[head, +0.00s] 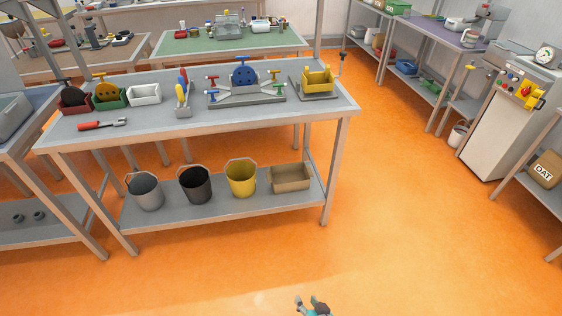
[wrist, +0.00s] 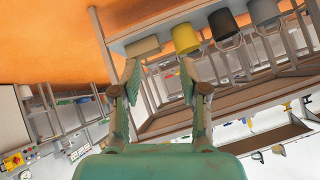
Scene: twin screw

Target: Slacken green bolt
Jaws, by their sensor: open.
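Small coloured T-handled bolts surround the wheel. My gripper (head: 309,303) shows at the bottom edge of the head view, far from the fixture. In the wrist view my gripper (wrist: 160,76) is open, with nothing between its fingers.
The workbench (head: 320,98) also holds small bins, a red-handled tool (head: 100,124) and a yellow block on a plate (head: 317,78). Buckets and a tan box (head: 290,178) stand on its lower shelf. Orange floor in front is clear. A grey machine (head: 510,115) stands right.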

